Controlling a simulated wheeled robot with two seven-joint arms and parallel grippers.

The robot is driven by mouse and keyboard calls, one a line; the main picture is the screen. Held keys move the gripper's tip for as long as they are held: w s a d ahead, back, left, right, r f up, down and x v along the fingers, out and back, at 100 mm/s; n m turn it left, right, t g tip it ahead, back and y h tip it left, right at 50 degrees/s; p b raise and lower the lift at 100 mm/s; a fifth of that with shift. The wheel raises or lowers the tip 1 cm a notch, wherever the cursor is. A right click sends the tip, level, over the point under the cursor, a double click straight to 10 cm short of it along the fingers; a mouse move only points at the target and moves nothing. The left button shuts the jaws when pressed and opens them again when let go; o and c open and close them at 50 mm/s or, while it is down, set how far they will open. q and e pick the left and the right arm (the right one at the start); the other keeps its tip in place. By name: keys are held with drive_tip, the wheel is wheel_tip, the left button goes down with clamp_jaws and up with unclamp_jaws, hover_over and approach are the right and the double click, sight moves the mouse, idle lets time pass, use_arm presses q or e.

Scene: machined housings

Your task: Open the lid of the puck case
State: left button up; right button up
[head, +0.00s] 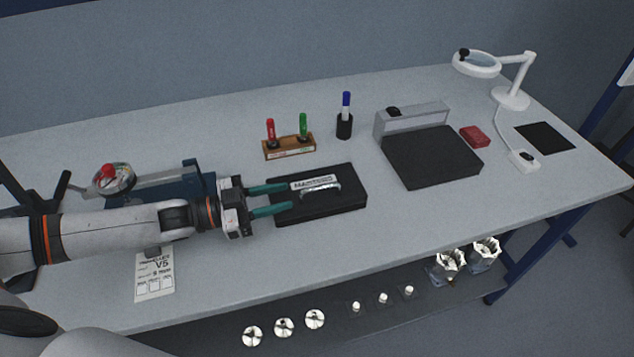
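The puck case (345,200) is a flat black box lying on the bench, with a white printed label and a silver handle (322,189) on its lid. The lid looks shut. My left gripper (289,197) comes in from the left with its two teal fingers spread apart. Its fingertips are over the left part of the case, short of the handle, with nothing between them. I cannot tell whether the fingers touch the lid. My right gripper is not in view.
A wooden stand (289,148) with red and green markers and a black cup (344,127) with a blue marker stand behind the case. A black plate (432,158) lies to the right. A blue fixture (190,178) is behind my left arm. Bare bench lies in front of the case.

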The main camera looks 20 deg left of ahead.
sight(306, 191)
use_arm(q)
drive_tip(key=p+x, duration=0.1)
drive_tip(key=x, duration=0.7)
drive_tip(key=shift+w+d+f, duration=0.1)
drive_tip(key=shift+w+d, duration=0.1)
drive_tip(key=shift+w, duration=0.15)
clamp_jaws()
